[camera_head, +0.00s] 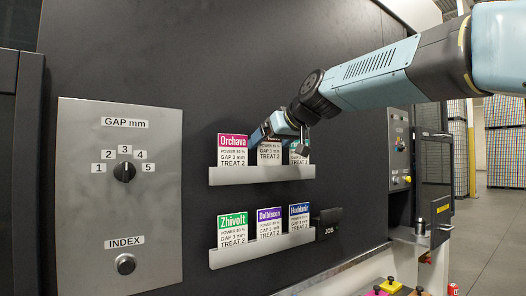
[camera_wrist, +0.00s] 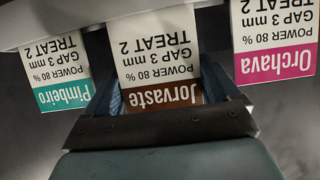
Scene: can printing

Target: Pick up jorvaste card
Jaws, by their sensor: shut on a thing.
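The Jorvaste card (camera_wrist: 158,60) is white with a brown name band and appears upside down in the middle of the wrist view. My gripper (camera_wrist: 165,92) is shut on the card's name-band end, with one finger at each side. The card's other end meets the pale rack strip. In the head view my gripper (camera_head: 283,130) is at the middle of the upper card row and hides most of the card's name band; part of the card (camera_head: 270,156) shows below it.
The Orchava card (camera_head: 233,150) stands left of it, and the Pimbeiro card (camera_wrist: 60,75) is on its other side. The upper rack (camera_head: 262,174) holds this row. A lower rack (camera_head: 262,249) holds Zhivolt and two more cards, beside a dark JOB slot (camera_head: 327,222). A gap panel (camera_head: 120,210) is at left.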

